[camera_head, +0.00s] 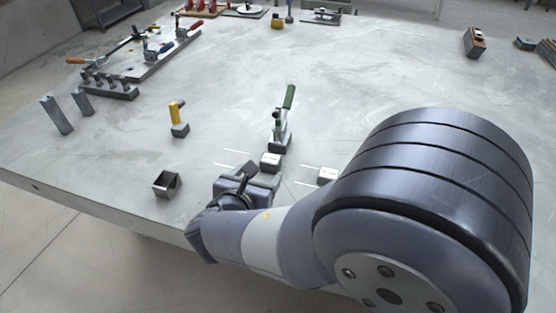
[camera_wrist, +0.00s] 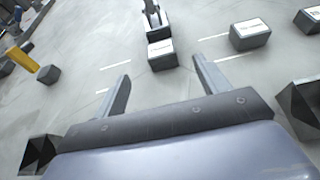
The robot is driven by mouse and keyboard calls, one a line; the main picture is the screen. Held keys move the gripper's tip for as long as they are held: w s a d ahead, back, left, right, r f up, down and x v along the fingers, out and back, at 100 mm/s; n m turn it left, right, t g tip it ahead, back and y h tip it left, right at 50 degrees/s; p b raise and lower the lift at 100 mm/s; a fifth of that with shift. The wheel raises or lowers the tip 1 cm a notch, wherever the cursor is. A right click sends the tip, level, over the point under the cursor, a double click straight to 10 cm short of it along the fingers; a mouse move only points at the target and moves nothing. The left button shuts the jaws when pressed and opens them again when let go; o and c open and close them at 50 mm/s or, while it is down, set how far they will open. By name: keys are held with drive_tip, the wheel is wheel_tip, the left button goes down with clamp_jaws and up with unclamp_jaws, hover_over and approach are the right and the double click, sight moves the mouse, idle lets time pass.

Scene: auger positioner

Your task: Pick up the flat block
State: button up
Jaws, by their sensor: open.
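My gripper (camera_head: 252,176) is open near the front edge of the table, and its two fingers also show in the wrist view (camera_wrist: 162,72). A small grey block with a pale top (camera_head: 270,162) lies just ahead, at the foot of a green-handled clamp. In the wrist view this block (camera_wrist: 161,54) sits beyond the fingertips, between their lines, with nothing held. A second similar pale-topped block (camera_head: 328,175) lies to the right, also in the wrist view (camera_wrist: 250,34). I cannot tell for sure which one is the flat block.
The green-handled clamp (camera_head: 280,125) stands behind the nearer block. A yellow-handled piece (camera_head: 177,112) with a grey block (camera_head: 180,130) stands left. An open dark box (camera_head: 167,184) is near the front edge; another (camera_wrist: 303,105) is at right. Two upright bars (camera_head: 57,115) stand far left. Mid-table is largely clear.

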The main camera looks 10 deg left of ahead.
sight(270, 158)
drive_tip(key=b+x, duration=0.1)
drive_tip(key=x, duration=0.7)
drive_tip(key=shift+w+f, duration=0.25)
drive_tip(key=shift+c, duration=0.3)
drive_tip(key=c, duration=1.1)
drive_tip(key=shift+c, duration=0.2)
